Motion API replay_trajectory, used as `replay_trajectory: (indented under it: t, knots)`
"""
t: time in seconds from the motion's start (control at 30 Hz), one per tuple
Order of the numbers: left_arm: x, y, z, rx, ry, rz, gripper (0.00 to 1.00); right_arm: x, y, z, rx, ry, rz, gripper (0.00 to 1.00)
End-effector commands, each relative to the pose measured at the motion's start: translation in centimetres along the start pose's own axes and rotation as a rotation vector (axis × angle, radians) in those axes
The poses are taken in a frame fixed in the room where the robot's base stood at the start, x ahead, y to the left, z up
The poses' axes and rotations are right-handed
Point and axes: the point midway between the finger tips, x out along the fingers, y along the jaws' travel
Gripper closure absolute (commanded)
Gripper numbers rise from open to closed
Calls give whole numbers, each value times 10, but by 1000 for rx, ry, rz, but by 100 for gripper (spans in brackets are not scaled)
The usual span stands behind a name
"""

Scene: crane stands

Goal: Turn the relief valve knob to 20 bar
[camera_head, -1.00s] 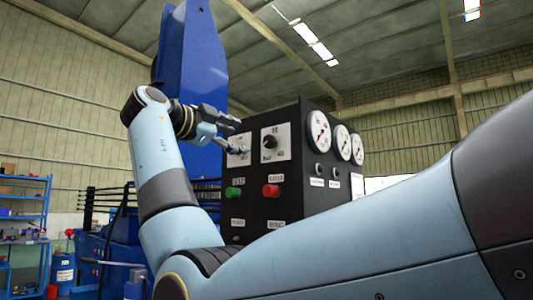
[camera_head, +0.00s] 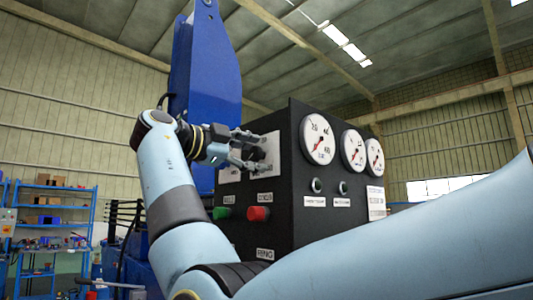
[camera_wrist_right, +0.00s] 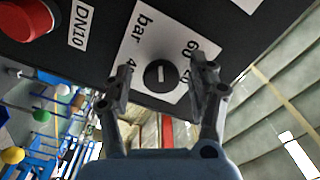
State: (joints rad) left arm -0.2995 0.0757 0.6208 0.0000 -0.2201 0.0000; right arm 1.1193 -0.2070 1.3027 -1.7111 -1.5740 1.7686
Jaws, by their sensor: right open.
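The relief valve knob (camera_wrist_right: 160,73) is round and dark with a light slot mark. It sits on a white scale plate (camera_wrist_right: 140,45) reading "bar", with 60 and partly hidden numbers. My right gripper (camera_wrist_right: 163,80) is open, with one finger on each side of the knob; whether they touch it I cannot tell. In the head view my right gripper (camera_head: 252,151) is in front of the right-hand scale plate (camera_head: 272,150) and hides most of the knob. My left gripper is not in view.
The black panel (camera_head: 300,225) carries a green button (camera_head: 222,212), a red button (camera_head: 258,214) and three gauges, the nearest one (camera_head: 318,138) with a red needle. A blue shelf (camera_head: 50,205) stands far left.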

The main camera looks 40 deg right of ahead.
Motion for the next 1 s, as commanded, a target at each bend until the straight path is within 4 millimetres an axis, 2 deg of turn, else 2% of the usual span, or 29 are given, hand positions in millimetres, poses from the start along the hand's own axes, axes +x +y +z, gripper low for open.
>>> replay_trajectory:
  t: [0.33, 0.73, 0.77, 1.0]
  knots:
    - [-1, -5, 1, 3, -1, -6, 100, -1, 0, 1, -1, 0, 0, 43]
    - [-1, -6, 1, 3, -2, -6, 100, -1, 0, 0, -1, 1, 0, 95]
    - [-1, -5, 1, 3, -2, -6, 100, -1, 0, 0, -1, 1, 0, 98]
    - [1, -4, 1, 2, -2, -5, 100, -1, 0, 1, -22, 1, 0, 98]
